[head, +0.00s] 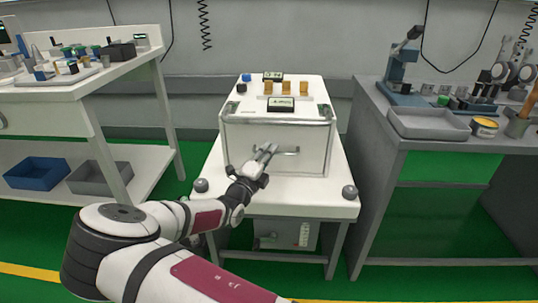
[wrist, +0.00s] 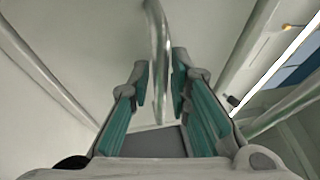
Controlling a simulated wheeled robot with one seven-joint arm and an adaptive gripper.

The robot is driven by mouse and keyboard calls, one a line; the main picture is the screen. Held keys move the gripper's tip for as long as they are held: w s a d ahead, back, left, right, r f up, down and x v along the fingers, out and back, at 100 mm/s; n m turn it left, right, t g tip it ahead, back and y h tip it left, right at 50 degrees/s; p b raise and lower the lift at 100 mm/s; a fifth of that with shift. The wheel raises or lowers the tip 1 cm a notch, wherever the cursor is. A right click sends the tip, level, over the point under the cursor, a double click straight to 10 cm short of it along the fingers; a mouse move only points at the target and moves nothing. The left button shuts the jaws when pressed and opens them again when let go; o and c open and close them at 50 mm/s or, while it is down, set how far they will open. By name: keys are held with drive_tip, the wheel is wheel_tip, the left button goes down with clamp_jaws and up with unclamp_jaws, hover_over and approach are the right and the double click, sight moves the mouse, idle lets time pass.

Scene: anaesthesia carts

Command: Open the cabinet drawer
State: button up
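The white cabinet (head: 245,133) stands on a white table in the middle of the head view. Its front drawer panel carries a slim metal bar handle (head: 288,152). My gripper (head: 268,150) is in front of the panel, at the left part of the handle. In the wrist view the handle (wrist: 158,30) runs upright, with its lower end between the two teal-padded fingers of my gripper (wrist: 158,85). The fingers are apart, with gaps showing beside the bar. The drawer front looks flush with the cabinet. The handle's left end is hidden by my gripper in the head view.
The white table (head: 300,197) has round grey knobs at its front corners. A grey workbench (head: 400,140) with a tray (head: 428,124) stands on the right. A white bench (head: 80,92) with blue and grey bins below stands on the left. Green floor shows between them.

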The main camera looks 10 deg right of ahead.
drive_tip(key=shift+c, duration=0.5)
clamp_jaws()
drive_tip(key=shift+s, duration=0.15)
drive_tip(key=s+a+p, duration=0.4)
drive_tip(key=s+p, duration=0.3)
drive_tip(key=s, duration=0.5)
drive_tip(key=s+a+p, duration=0.4)
drive_tip(key=s+p, duration=0.3)
drive_tip(key=s, duration=0.6)
drive_tip(key=shift+s+a, duration=0.15)
drive_tip(key=shift+s, duration=0.15)
drive_tip(key=shift+o, duration=0.5)
unclamp_jaws()
